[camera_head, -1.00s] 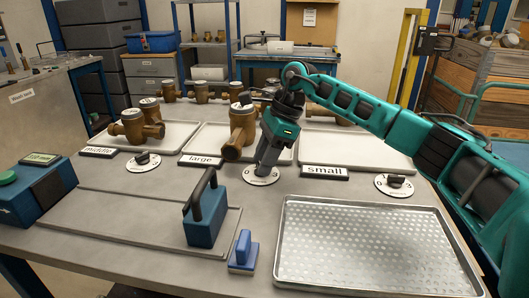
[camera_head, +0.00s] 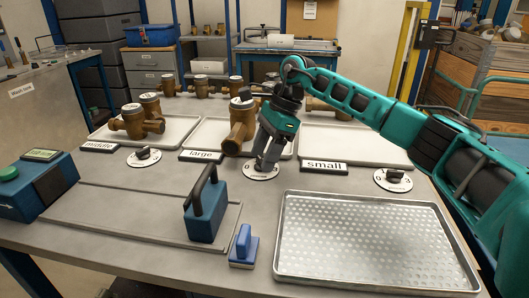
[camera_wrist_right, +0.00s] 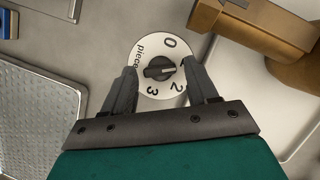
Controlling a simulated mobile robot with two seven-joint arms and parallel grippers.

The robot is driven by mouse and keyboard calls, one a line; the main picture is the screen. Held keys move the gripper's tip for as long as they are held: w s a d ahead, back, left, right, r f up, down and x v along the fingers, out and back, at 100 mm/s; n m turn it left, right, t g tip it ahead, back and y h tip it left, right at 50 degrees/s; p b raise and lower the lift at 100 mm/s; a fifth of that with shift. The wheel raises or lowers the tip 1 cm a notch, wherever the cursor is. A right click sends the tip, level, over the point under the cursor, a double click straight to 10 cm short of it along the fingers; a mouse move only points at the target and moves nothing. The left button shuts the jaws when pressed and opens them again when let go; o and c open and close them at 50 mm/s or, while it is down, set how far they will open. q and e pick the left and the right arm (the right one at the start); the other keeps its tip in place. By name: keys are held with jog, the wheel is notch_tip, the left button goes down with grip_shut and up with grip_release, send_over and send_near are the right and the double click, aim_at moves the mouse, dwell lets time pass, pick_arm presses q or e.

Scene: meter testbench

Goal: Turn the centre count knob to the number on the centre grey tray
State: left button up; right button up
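The centre count knob (camera_wrist_right: 160,69) is a dark bar handle on a white round dial (camera_wrist_right: 142,86) marked "piece", 0, 1, 2 and 3. The handle lies nearly crosswise in the right wrist view, one end near the 1, which a finger partly hides. My right gripper (camera_wrist_right: 160,80) is open, a finger on each side of the knob with visible gaps. The centre grey tray (camera_head: 212,136), behind the "large" label (camera_head: 201,156), holds a brown meter (camera_head: 238,130). My left gripper is out of view.
The "middle" dial (camera_head: 143,157) and "small" dial (camera_head: 393,180) stand to either side. A perforated metal tray (camera_head: 370,240), a blue handled block (camera_head: 205,210) and a blue stamp-like piece (camera_head: 243,246) lie in front. More brown meters stand on the left tray (camera_head: 178,132) and behind.

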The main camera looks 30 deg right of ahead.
jog(key=shift+o, duration=0.6)
jog(key=shift+r, duration=0.1)
jog(key=p+v, duration=0.1)
jog(key=v, duration=1.1)
jog(key=shift+d+r, duration=0.15)
jog(key=shift+r, duration=0.15)
jog(key=shift+s, duration=0.1)
